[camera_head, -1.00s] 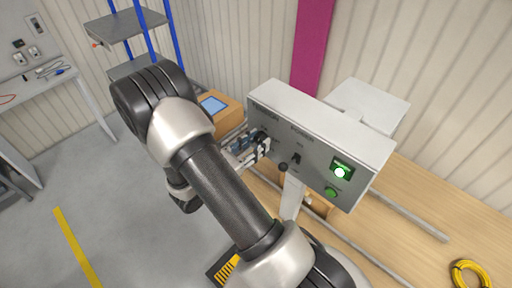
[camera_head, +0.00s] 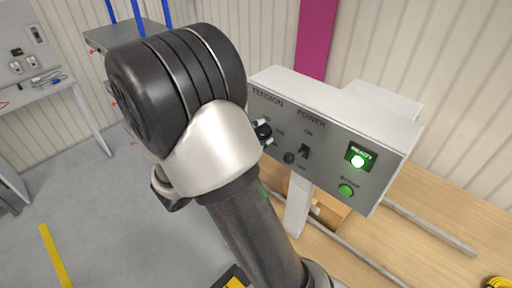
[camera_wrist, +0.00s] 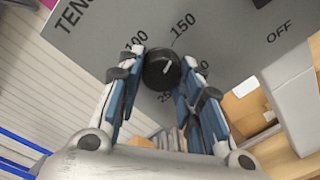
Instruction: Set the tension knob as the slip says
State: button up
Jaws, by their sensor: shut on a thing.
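The tension knob (camera_wrist: 158,70) is black and round with a white pointer line, on the grey front of the control box (camera_wrist: 225,30). Numbers ring it: 150 shows clearly above it, and others are partly covered by my fingers. The pointer slants; I cannot tell exactly which number it faces. My gripper (camera_wrist: 163,62) has its blue-padded fingers on both sides of the knob and is shut on it. In the head view my arm hides the knob and most of the gripper. I see no readable slip.
The control box (camera_head: 335,135) also carries a black power switch (camera_head: 304,151), a lit green READY lamp (camera_head: 358,159) and a green button (camera_head: 346,190). It stands on a post over a wooden bench (camera_head: 425,205). A grey rail (camera_head: 430,228) lies on the bench.

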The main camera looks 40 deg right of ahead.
jog(key=m+b, duration=0.1)
jog(key=b, duration=0.1)
jog(key=m+b, duration=0.2)
jog(key=b, duration=0.1)
jog(key=m+b, duration=0.1)
jog(key=b, duration=0.1)
jog(key=shift+f+m+b, duration=0.3)
jog(key=shift+b, duration=0.05)
jog(key=m+b, duration=0.4)
jog(key=b, duration=0.4)
jog(key=m+b, duration=0.1)
jog(key=b, duration=0.1)
jog(key=m+b, duration=0.1)
jog(key=shift+s+r+m+t+b, duration=0.1)
jog(key=shift+r+m+t+b, duration=0.15)
jog(key=shift+m+t+b, duration=0.1)
jog(key=shift+r+m+b, duration=0.2)
jog(key=shift+m+b, duration=0.5)
jog(key=shift+m, duration=0.35)
jog(key=o, duration=1.1)
jog(key=shift+c, duration=0.2)
jog(key=shift+a, duration=0.1)
